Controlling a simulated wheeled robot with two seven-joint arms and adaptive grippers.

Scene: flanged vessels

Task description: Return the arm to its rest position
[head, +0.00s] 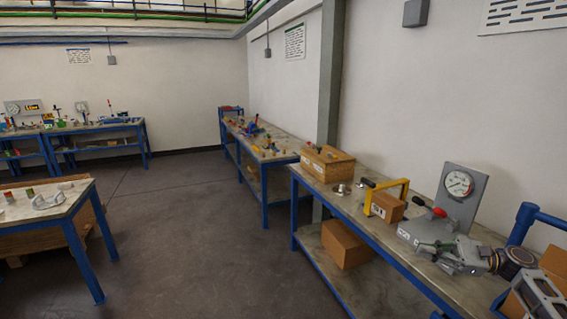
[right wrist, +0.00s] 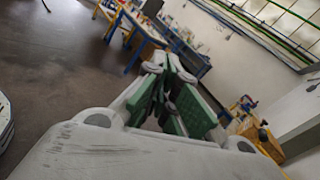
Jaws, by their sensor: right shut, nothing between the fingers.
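My right gripper (head: 430,246) is at the right of the head view, with its arm coming in from the right edge. It appears above or in front of the near right workbench, close to a grey gauge panel (head: 478,190). Its green-padded fingers are shut and empty. In the right wrist view the same fingers (right wrist: 168,62) come together with nothing between them. I cannot tell whether the gripper touches anything on the bench. My left gripper is not in view.
The near right workbench (head: 345,205) holds a wooden box (head: 328,163), a yellow frame (head: 403,190) and a red-knobbed part (head: 439,212). A cardboard box (head: 345,243) sits on its lower shelf. Another table (head: 70,202) stands at left. The floor (head: 190,240) between them is clear.

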